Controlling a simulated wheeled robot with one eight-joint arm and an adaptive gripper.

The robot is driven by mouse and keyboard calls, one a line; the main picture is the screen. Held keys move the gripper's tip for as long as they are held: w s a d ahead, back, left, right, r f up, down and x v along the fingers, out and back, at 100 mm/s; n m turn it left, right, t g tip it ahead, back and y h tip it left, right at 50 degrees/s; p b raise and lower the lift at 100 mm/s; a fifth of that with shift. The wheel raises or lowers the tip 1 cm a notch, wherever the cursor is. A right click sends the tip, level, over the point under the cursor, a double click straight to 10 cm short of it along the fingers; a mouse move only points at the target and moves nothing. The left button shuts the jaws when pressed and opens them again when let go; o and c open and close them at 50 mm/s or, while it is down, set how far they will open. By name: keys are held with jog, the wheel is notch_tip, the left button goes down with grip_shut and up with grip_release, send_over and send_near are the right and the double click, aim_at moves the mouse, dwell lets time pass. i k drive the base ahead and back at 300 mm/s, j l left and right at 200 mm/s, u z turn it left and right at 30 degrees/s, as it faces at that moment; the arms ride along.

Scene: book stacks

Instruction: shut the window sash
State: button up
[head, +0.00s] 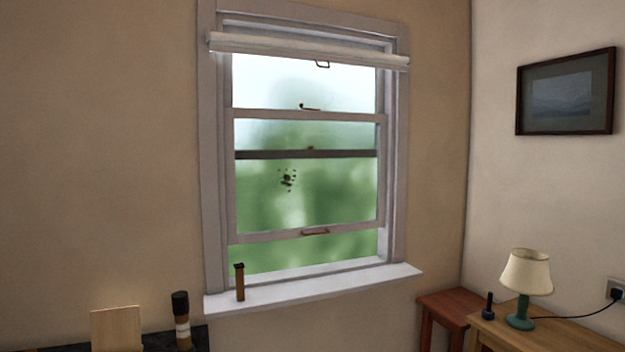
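The window sash (306,236) is the lower, white-framed pane, seen in the head view. It is raised, with an open gap between its bottom rail and the white sill (330,284). A dark horizontal bar (306,154) shows behind the glass, and a cluster of dark spots (287,180) marks the pane. My gripper is not in view.
A brown upright object with a black top (240,283) stands at the sill's left end. A rolled blind (310,48) spans the window top. Below right are a reddish stool (448,305) and a table with a lamp (526,273). A wooden board (116,328) and dark-topped cylinder (181,318) stand lower left.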

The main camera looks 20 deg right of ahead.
aim_at(233, 237)
jog(key=i+l, duration=0.2)
jog(key=i, duration=0.2)
jog(key=i+l, duration=0.15)
jog(key=i, duration=0.25)
